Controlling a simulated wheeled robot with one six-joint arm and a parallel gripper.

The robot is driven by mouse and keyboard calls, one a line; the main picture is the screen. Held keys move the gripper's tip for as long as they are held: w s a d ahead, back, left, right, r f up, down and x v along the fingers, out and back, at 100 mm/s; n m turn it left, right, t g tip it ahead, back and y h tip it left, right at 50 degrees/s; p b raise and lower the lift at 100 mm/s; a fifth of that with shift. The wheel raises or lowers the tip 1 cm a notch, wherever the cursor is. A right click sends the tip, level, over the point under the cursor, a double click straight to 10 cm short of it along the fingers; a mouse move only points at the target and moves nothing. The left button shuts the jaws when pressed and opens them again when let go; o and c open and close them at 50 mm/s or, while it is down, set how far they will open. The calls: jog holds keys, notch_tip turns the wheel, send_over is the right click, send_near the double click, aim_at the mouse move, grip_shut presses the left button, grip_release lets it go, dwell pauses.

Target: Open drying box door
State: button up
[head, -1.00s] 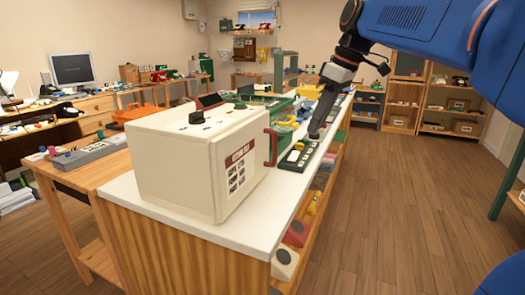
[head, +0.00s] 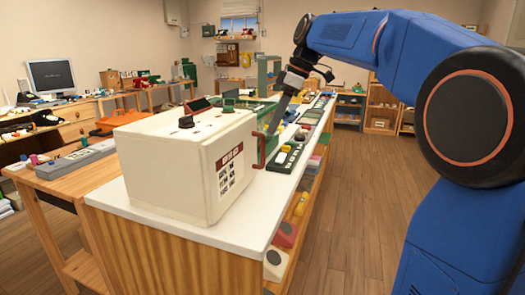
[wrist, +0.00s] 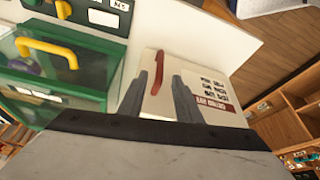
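The drying box (head: 185,165) is a cream box on the white counter top, with a black knob on top and a printed label on its front face. Its door appears shut. A red handle (head: 258,150) stands out at the face's far edge. My gripper (head: 271,132) reaches down beside this handle. In the wrist view the box (wrist: 205,75) lies ahead, and the red handle (wrist: 157,72) shows between the tips of my two open fingers (wrist: 163,85). I cannot tell whether either finger touches it.
A green case with a clear panel and yellow handle (wrist: 45,48) is close beside my gripper. A dark panel with buttons (head: 287,155) lies on the counter (head: 245,205) nearby. Shelves below the counter hold coloured items. The wooden floor (head: 340,210) at right is clear.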

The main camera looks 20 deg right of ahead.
aim_at(263, 163)
jog(key=x, duration=1)
jog(key=shift+f, duration=0.1)
grip_shut()
